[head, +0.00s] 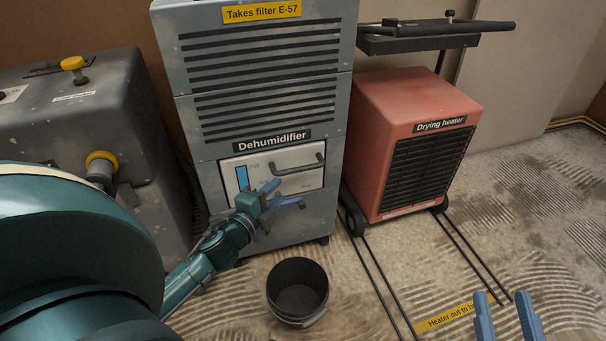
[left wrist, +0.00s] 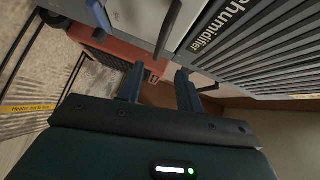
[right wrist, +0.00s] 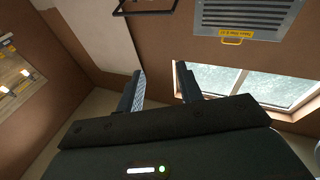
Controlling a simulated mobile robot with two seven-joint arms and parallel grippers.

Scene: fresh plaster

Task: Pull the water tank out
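The water tank (head: 262,172) is a white front panel with a blue level strip and a dark bar handle (head: 300,167). It sits in the lower part of the grey dehumidifier (head: 259,92), looking flush with its front. In the left wrist view the white tank front (left wrist: 146,18) shows at the top. My left gripper (head: 290,193) is open and empty in front of the tank's lower part, below the handle. Its parted fingers also show in the left wrist view (left wrist: 158,85). My right gripper (head: 504,300) is open and empty at the lower right, well away from the tank.
A black bucket (head: 297,290) stands on the floor before the dehumidifier. A red drying heater (head: 403,110) stands close on the right, with dark floor rails (head: 375,272) running forward. A grey machine (head: 95,130) with yellow knobs stands on the left.

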